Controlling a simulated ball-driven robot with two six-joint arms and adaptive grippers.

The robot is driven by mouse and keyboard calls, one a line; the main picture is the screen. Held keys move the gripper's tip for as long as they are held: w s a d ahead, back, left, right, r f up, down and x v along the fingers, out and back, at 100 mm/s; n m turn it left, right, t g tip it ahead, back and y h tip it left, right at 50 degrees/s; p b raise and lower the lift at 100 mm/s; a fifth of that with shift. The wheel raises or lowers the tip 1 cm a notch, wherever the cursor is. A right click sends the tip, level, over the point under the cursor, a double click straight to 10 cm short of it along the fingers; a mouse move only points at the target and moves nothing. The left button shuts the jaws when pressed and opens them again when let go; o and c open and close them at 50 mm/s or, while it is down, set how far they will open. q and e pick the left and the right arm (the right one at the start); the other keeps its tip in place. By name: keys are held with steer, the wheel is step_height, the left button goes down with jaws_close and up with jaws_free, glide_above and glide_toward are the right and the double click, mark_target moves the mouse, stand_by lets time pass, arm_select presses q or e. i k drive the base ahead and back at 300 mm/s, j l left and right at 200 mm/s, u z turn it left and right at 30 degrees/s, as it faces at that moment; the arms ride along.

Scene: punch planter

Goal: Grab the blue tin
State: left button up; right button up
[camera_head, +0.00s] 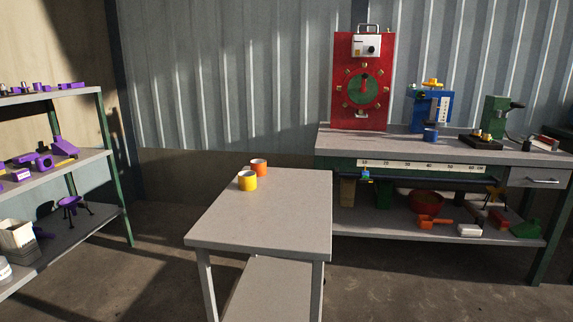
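A small blue tin (430,134) stands on the workbench top at the right, in front of a blue machine. A yellow tin (247,181) and an orange tin (259,168) stand close together near the back left of the grey table in the middle. Neither of my grippers shows in the head view.
The grey table (265,222) is otherwise bare. The workbench (343,143) behind it at right holds a red panel (344,95), the blue machine (443,109) and a green machine (494,117). A shelf rack (92,157) with purple parts stands at left. Floor lies open between rack and table.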

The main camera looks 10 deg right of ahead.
mark_target(431, 135)
steer(key=i+l+u, duration=0.1)
steer(key=u, duration=0.35)
steer(key=i+l+u, duration=0.1)
steer(key=l+u, duration=0.2)
steer(key=l, duration=0.85)
steer(key=l+u, duration=0.3)
steer(key=l, duration=0.9)
